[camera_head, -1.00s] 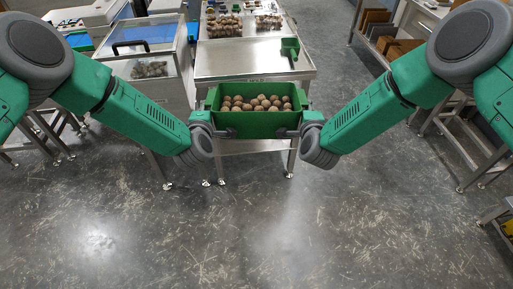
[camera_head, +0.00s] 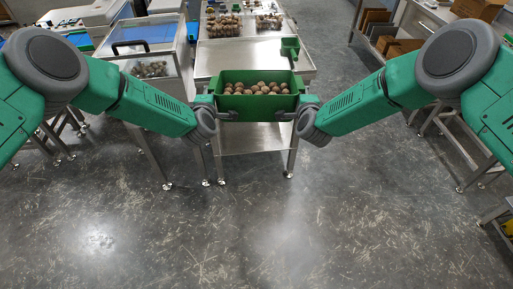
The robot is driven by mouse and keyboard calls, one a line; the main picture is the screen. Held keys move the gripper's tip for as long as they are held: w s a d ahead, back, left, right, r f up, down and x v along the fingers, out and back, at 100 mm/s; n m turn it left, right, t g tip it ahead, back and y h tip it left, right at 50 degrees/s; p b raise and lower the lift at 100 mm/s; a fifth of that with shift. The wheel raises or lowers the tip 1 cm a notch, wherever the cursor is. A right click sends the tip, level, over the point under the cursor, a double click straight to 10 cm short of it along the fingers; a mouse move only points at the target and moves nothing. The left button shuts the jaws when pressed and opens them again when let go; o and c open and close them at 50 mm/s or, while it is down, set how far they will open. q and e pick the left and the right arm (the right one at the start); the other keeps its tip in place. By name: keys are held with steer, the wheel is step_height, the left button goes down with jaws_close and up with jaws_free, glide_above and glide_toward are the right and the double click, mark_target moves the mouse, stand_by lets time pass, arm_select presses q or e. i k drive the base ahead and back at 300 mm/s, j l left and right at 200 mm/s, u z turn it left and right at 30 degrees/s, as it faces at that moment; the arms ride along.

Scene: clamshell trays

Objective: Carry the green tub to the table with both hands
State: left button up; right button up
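The green tub (camera_head: 257,109) is in the middle of the head view, filled with several round brown, potato-like items (camera_head: 257,88). It is held level in the air in front of the steel table (camera_head: 228,57), overlapping its near edge in the picture. My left gripper (camera_head: 226,115) is at the tub's left end and my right gripper (camera_head: 286,115) at its right end. Both appear shut on the tub; the exact finger contact is small and partly hidden by the wrists. Whether the tub's underside touches anything cannot be seen.
The table holds bagged brown items (camera_head: 224,25) at its far end and a green bracket-like part (camera_head: 291,48) at its right edge. A clear-sided case (camera_head: 150,52) stands left of it. Shelving with brown boxes (camera_head: 400,48) is at right. The near floor is clear.

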mark_target(235, 68)
steer(key=i+u, duration=0.1)
steer(key=i, duration=0.55)
steer(key=i+l+u, duration=0.15)
steer(key=i, duration=0.45)
